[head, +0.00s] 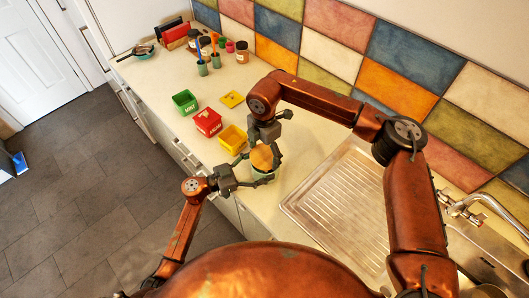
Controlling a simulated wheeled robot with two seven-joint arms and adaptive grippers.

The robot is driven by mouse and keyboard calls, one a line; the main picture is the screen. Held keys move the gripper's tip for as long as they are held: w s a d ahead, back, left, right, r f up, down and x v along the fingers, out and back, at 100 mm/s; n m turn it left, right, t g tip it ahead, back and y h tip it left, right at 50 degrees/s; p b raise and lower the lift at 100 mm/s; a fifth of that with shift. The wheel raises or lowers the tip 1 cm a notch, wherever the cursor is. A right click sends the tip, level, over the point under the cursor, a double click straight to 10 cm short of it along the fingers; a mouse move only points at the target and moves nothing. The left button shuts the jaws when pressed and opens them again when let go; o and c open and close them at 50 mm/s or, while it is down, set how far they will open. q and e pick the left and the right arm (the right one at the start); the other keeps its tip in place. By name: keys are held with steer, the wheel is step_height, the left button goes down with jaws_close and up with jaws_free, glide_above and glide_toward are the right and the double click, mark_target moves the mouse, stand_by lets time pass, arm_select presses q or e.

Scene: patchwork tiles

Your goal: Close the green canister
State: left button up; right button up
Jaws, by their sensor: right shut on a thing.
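The green canister (263,178) stands on the counter near its front edge, mostly hidden by the grippers and the lid. A round orange-brown lid (262,157) is right over its top; whether it is seated or held just above cannot be told. My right gripper (264,155) points down from above, its fingers shut on the lid from both sides. My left gripper (253,172) reaches in from the left at the canister's side, its fingers spread around the body. Whether they touch it cannot be told.
A yellow bin (232,139), a red bin (208,122) and a green bin (185,102) stand left of the canister. A yellow flat piece (232,99) lies behind. Several jars and cups stand farther back. A sink drainboard (335,205) is at right.

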steer(key=shift+f, duration=0.9)
steer(key=shift+f, duration=0.55)
steer(key=o, duration=1.2)
step_height(320, 180, up, 12)
steer(key=shift+f, duration=0.1)
